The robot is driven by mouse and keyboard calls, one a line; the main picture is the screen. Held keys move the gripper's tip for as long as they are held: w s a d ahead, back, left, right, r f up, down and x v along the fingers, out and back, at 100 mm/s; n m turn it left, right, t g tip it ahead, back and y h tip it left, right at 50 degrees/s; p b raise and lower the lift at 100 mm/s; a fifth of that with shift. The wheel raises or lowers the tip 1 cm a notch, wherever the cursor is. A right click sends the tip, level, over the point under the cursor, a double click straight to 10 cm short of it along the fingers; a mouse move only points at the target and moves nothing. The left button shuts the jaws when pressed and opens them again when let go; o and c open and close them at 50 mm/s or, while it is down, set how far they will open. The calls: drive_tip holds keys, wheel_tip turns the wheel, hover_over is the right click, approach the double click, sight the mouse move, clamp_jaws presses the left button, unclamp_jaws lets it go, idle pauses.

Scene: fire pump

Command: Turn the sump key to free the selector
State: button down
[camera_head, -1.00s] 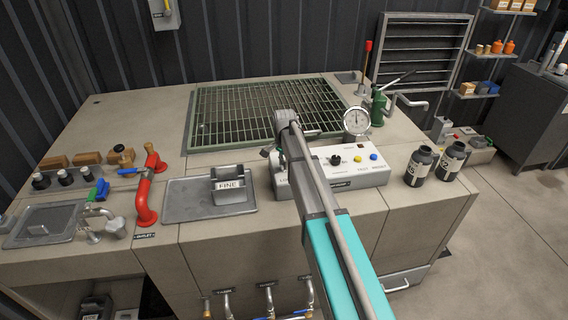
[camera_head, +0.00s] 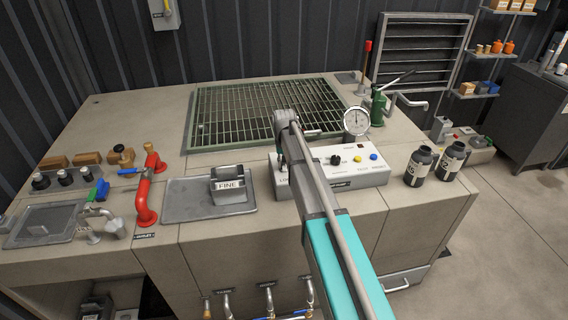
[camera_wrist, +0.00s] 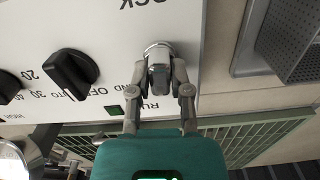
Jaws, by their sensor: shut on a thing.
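The white control box (camera_head: 345,178) stands on the bench, its left part behind my arm. In the wrist view its panel (camera_wrist: 110,30) appears upside down. My gripper (camera_wrist: 160,75) is shut on the sump key (camera_wrist: 159,58), which sits in a round metal lock beside lettering ending in "OCK". The fingers hide part of the key, so its exact angle is hard to tell. The black selector knob (camera_wrist: 70,70), marked HAND, OFF and AUTO, is left of the key, its pointer slanted. A small green square (camera_wrist: 113,110) marked RUN lies between them.
A second black knob (camera_wrist: 8,86) with numbers is at the panel's left. A metal tray (camera_head: 185,202) with a FINE basket (camera_head: 229,186) stands left of the box. A gauge (camera_head: 356,121), green grating (camera_head: 205,130) and dark bottles (camera_head: 418,167) are nearby.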

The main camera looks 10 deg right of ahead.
drive_tip(key=shift+n, duration=0.6)
drive_tip(key=c, duration=0.6)
unclamp_jaws()
drive_tip(key=shift+o, duration=0.2)
drive_tip(key=shift+m, duration=0.4)
